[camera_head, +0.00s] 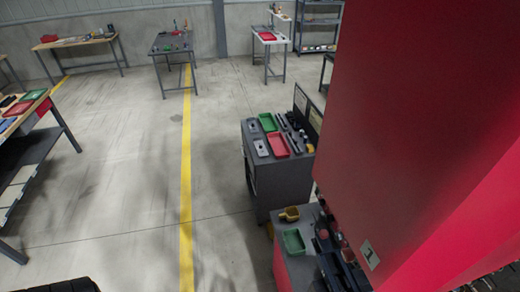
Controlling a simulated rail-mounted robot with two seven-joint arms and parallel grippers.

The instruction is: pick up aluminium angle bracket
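I cannot make out an aluminium angle bracket in the head view. Small grey metal-looking pieces (261,148) lie on the dark grey cabinet (264,192) right of centre, but they are too small to tell what they are. Neither of my grippers can be made out in this view. A large red panel (420,120) fills the right side and hides whatever is behind it.
The cabinet top holds a green tray (268,122) and a red tray (278,145). A nearer red-sided unit (284,268) bears another green tray (293,242) and a yellow container (289,214). Workbenches (172,47) stand far back. Floor around the yellow line (186,170) is clear.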

